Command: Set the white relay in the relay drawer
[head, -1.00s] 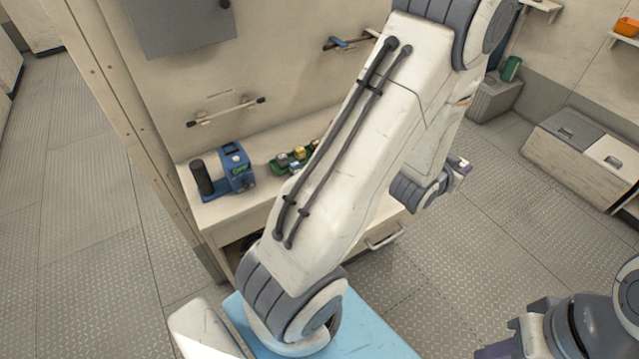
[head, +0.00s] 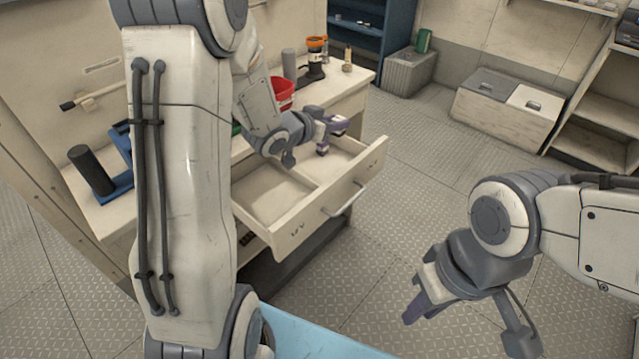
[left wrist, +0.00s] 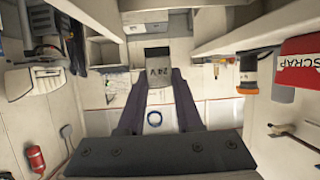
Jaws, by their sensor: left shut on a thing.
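The relay drawer (head: 362,172) stands pulled out of the bench, with a bar handle and dark lettering on its front. A divider splits it; the left compartment (head: 268,198) looks empty. My left gripper (head: 330,136) is above the right part of the drawer. The relay is barely visible in the head view. My right gripper (head: 425,295) is over the floor, well apart from the drawer; its finger gap is unclear.
On the bench behind the drawer are a red bin (head: 281,94), a grey cylinder (head: 289,66) and an orange-topped device (head: 315,55). A black cylinder on a blue tool (head: 92,170) stands at the left. Floor right of the drawer is clear.

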